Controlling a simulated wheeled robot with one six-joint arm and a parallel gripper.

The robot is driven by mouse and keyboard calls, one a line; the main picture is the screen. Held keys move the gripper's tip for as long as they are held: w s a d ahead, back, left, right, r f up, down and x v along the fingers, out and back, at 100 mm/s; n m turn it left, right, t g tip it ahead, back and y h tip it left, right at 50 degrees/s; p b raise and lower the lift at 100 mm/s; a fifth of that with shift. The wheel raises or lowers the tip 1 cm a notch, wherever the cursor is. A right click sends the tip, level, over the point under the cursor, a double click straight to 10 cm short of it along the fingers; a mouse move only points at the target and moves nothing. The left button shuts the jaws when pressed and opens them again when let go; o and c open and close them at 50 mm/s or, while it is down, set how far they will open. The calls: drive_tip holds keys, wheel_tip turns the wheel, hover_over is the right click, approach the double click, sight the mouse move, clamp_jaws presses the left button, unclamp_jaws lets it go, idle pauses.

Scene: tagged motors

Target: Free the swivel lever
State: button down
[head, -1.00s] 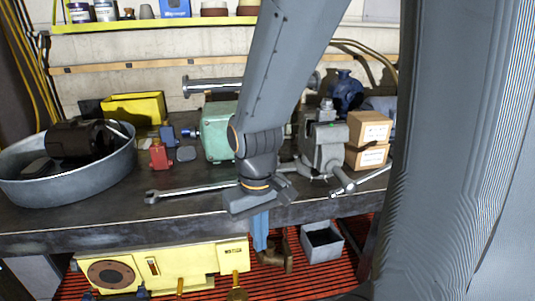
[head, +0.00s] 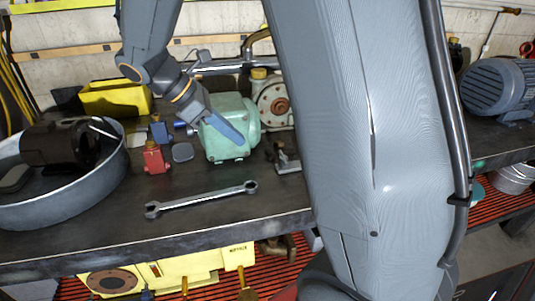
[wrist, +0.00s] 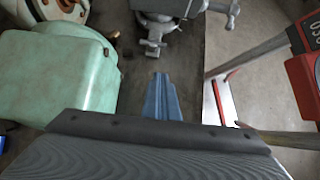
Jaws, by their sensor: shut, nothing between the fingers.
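The grey bench vise shows at the top of the wrist view (wrist: 158,8). Under its body is a clamp-like metal part with rounded ends (wrist: 153,42), which may be the swivel lever; I cannot be sure. In the head view my own arm covers most of the vise, and only a metal piece of its base (head: 287,160) shows. My gripper (head: 238,141) has its blue fingers shut and empty, in front of the green motor. In the wrist view the fingertips (wrist: 161,78) point toward the clamp-like part, with a gap of bare bench between.
The green motor (head: 224,115) stands close to the fingers, left in the wrist view (wrist: 60,75). A long wrench (head: 205,198) lies on the bench (head: 110,220) front. A round metal tub (head: 70,205) is at the left. Bare bench lies around the wrench.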

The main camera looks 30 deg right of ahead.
drive_tip(key=p, duration=0.2)
approach(283, 161)
drive_tip(key=f, duration=0.2)
drive_tip(key=a+f, duration=0.1)
drive_tip(key=f, duration=0.1)
drive_tip(key=shift+s, duration=0.4)
drive_tip(key=shift+s+d+f+p, duration=0.15)
drive_tip(key=shift+d+f+p, duration=0.05)
drive_tip(key=shift+d, duration=0.45)
drive_tip(key=shift+s+d+f+p, duration=0.15)
drive_tip(key=shift+s+d+p, duration=0.05)
drive_tip(key=shift+d, duration=0.4)
drive_tip(key=shift+s+d+f+p, duration=0.15)
drive_tip(key=shift+d+f+p, duration=0.05)
drive_tip(key=shift+d, duration=0.45)
drive_tip(key=shift+s+d+n+t, duration=0.1)
drive_tip(key=shift+s+n+t, duration=0.1)
drive_tip(key=shift+n+t, duration=0.4)
